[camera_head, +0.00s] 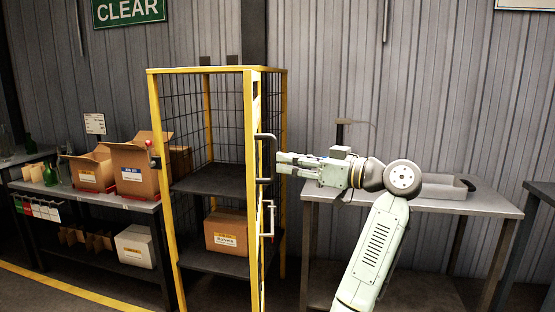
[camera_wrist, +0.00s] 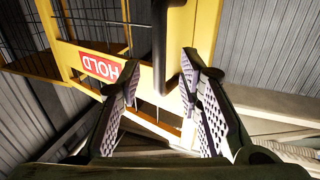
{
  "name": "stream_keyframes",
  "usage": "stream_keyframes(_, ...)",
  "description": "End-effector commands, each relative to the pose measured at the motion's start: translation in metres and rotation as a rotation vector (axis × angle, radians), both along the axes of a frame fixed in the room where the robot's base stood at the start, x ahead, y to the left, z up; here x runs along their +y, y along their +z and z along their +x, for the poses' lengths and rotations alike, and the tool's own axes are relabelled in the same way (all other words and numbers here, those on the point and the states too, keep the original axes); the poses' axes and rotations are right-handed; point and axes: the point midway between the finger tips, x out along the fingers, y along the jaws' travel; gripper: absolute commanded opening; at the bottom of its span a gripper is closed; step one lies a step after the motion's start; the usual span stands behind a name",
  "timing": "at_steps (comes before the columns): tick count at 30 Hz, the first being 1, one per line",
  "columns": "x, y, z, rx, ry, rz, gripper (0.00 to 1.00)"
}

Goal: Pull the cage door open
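The cage (camera_head: 198,70) is a tall yellow frame with dark mesh and shelves. On its right side a yellow door-like panel (camera_head: 250,120) is seen nearly edge-on; I cannot tell whether it is ajar. A dark upright pull handle (camera_head: 265,158) juts out from it to the right. My gripper (camera_head: 280,163) reaches in from the right, level with this handle. In the wrist view my gripper (camera_wrist: 163,85) is open. The dark handle (camera_wrist: 159,45) hangs between and beyond the fingertips; contact is not clear. A red HOLD sign (camera_wrist: 100,67) is on the yellow frame.
A lighter handle (camera_head: 269,218) sits below the first. A carton (camera_head: 227,232) stands on the cage's lower shelf. A table (camera_head: 440,205) with a grey tray stands behind my arm; a bench (camera_head: 90,197) with boxes is left.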

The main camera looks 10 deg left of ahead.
Motion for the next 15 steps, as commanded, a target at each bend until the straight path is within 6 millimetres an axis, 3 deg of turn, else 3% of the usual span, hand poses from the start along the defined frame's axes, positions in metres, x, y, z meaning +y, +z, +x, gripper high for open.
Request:
stream_keyframes(6,-0.041,0.000,-0.018,0.000,-0.002,-0.001,0.33)
stream_keyframes(15,-0.060,0.000,-0.027,0.001,0.001,0.000,0.33)
